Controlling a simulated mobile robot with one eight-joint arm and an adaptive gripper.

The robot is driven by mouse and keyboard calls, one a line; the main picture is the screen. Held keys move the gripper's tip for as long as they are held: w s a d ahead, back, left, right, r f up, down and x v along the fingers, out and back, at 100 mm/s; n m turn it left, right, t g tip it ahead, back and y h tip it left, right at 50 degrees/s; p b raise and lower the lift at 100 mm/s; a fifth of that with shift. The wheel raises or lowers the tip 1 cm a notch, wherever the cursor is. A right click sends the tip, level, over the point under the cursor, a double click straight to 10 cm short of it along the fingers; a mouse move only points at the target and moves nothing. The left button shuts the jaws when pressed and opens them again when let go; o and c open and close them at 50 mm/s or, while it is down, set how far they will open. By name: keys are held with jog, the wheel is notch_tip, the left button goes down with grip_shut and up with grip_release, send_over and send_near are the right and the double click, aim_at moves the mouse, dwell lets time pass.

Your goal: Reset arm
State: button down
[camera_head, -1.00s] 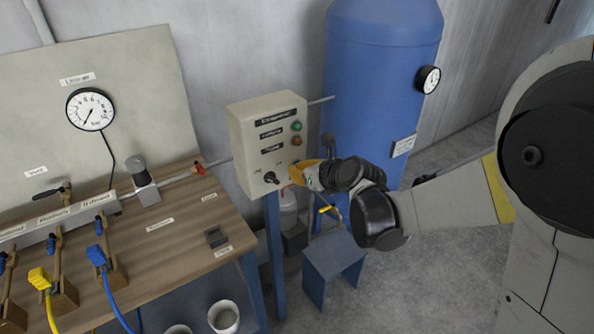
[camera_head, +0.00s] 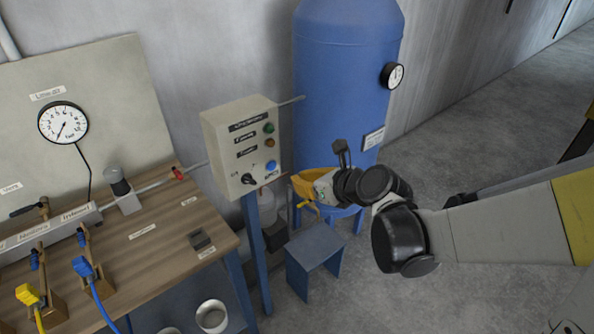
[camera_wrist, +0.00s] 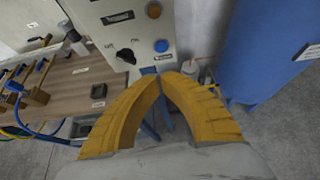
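My gripper (camera_head: 306,189) has yellow fingers and hangs in front of the blue tank, to the right of the control box and apart from it. In the wrist view its two ridged fingers (camera_wrist: 162,77) arch together and their tips meet or nearly meet, with nothing seen between them. My arm comes in from the right edge. The control box (camera_head: 222,151) has a green and a brown-orange button above, and a black knob (camera_head: 249,179) and a blue button (camera_head: 270,165) below. The knob also shows in the wrist view (camera_wrist: 126,56).
The blue tank (camera_head: 345,75) with a gauge stands behind my gripper. A small blue stool (camera_head: 315,247) stands below it. The wooden workbench (camera_head: 165,255) with hoses and valves fills the left. Grey floor (camera_head: 455,155) is free at the right.

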dwell(0.4)
jog(key=s+d+r+n+g+h, duration=0.1)
jog(key=s+d+n+h, duration=0.2)
jog(key=s+d+n, duration=0.3)
jog(key=s+d+r+n+g+h, duration=0.1)
jog(key=s+d+n, duration=0.6)
jog(key=s+n, duration=0.7)
jog(key=n+g+h, duration=0.1)
jog(key=n+h, duration=0.1)
jog(key=n, duration=0.7)
jog(key=shift+s+r+h, duration=0.15)
jog(key=shift+r+h, duration=0.15)
jog(key=shift+h, duration=0.1)
